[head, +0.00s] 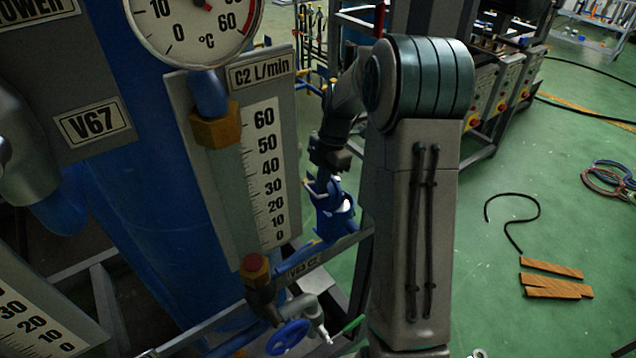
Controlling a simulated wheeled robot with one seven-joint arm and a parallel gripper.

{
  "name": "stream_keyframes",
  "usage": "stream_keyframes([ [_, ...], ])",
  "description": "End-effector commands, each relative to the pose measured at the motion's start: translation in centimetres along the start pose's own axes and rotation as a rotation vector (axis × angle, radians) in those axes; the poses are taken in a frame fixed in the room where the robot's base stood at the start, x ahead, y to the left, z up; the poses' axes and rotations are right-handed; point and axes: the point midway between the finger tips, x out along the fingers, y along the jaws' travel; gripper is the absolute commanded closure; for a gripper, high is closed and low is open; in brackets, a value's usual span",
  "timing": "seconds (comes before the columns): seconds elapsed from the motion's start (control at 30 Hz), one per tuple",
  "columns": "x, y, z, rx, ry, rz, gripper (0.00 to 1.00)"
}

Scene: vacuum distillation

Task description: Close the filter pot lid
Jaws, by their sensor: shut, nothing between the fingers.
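The filter pot (333,226) is a small blue vessel low behind the gauge panel, left of my arm. A pale patch shows at its top, so its mouth appears at least partly uncovered. Blue parts at its upper left may be the lid, but they are too small to tell for sure. My gripper (336,182) is shut and empty, pointing down just above the pot's top. I cannot tell whether it touches the pot or the lid.
A flow gauge panel (225,165) and a large blue column (130,170) fill the left foreground. A blue handwheel (287,338) and pipes stand below the pot. Wooden pieces (553,280) and a black hose (513,220) lie on the green floor at right, otherwise largely open.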

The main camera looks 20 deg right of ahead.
Motion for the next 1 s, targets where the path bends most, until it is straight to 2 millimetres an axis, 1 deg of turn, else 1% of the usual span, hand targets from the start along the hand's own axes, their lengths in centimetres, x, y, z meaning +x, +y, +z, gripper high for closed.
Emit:
stream_keyframes([
  [0.23, -0.1, 0.0, 0.4, 0.001, 0.000, 0.000, 1.00],
  [0.67, -0.3, 0.0, 0.5, 0.002, -0.001, 0.001, 1.00],
  [0.77, -1.3, 0.0, 0.5, 0.002, -0.002, 0.003, 1.00],
  [1.0, -5.4, 0.0, 0.5, 0.002, -0.003, 0.004, 1.00],
])
